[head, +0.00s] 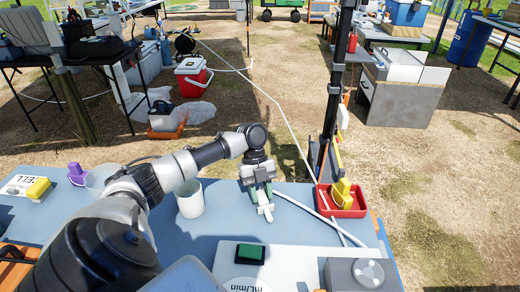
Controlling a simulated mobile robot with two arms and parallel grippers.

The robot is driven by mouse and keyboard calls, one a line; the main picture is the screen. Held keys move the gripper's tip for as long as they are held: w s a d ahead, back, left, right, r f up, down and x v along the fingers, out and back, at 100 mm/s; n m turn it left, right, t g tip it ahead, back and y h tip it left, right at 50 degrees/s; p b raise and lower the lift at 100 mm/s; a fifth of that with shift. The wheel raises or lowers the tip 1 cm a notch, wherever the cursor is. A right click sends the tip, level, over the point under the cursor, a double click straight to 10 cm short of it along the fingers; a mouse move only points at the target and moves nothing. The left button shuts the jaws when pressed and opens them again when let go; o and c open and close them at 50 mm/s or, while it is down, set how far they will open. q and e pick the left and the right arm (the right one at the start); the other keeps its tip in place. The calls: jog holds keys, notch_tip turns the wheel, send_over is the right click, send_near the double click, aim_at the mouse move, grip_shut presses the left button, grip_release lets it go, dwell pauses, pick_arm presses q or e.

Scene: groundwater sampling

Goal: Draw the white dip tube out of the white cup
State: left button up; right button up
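The white cup (190,200) stands upright on the blue table, left of my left gripper. No tube can be made out rising from its mouth. My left gripper (262,194) points down above the table, to the right of the cup and apart from it. A thin white tube (322,218) runs over the table from near the gripper to the right. My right gripper is not in view.
A red tray (341,203) with a yellow item (342,190) sits at the table's right edge, by a black post (332,110). A white panel with a green display (250,253) lies in front. A purple item (76,174) and a yellow block (38,189) are at left.

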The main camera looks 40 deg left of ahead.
pick_arm(q)
jog(key=o, duration=0.3)
jog(key=shift+s+d+f+g, duration=0.1)
jog(key=shift+f+g, duration=0.05)
jog(key=shift+f, duration=0.2)
jog(key=shift+s+d+f+g, duration=0.1)
jog(key=shift+f+g, duration=0.05)
jog(key=shift+f, duration=0.2)
jog(key=shift+a+r, duration=0.15)
jog(key=shift+r, duration=0.05)
jog(key=v, duration=1.1)
jog(key=shift+w+r, duration=0.2)
jog(key=shift+r, duration=0.25)
